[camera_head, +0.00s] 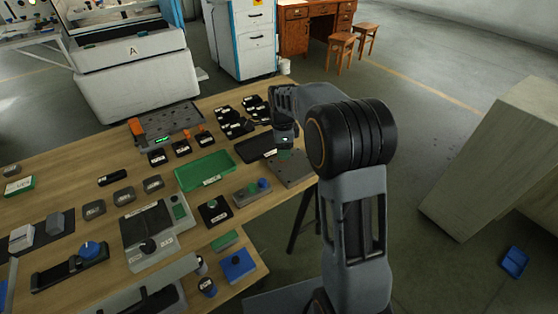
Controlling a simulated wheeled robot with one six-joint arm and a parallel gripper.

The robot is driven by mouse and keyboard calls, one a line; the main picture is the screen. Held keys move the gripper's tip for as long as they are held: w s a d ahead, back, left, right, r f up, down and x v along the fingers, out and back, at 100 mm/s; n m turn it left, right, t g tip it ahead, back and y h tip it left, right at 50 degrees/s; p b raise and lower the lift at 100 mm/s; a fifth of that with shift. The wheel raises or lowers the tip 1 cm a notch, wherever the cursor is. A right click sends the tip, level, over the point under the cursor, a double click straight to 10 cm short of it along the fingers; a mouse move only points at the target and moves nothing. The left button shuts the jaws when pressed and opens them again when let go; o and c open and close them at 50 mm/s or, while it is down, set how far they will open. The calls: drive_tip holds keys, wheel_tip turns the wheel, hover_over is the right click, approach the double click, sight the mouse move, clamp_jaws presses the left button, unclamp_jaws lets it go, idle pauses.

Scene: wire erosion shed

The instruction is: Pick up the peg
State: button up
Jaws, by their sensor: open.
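My gripper (285,143) points down at the right end of the wooden table, above a grey plate (296,172). Its fingers are small in this view; they are open and I see nothing held between them. A small greenish patch (284,155) shows at the plate's far edge, just below the fingertips; I cannot tell whether it is the peg. A grey block (243,198) in front of the plate carries a green and a blue round piece (264,184). Which piece is the peg is not clear here. My arm hides part of the table's right end.
A green tray (205,171) lies left of the plate, with a black tray (254,148) behind it. Several small black holders (235,124) stand at the back. A grey device (153,232) and a blue block (237,265) are nearer.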

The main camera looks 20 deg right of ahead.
drive_tip(key=shift+f, duration=1.7)
drive_tip(key=shift+c, duration=0.3)
drive_tip(key=c, duration=0.9)
drive_tip(key=shift+r, duration=0.15)
drive_tip(key=shift+c, duration=0.2)
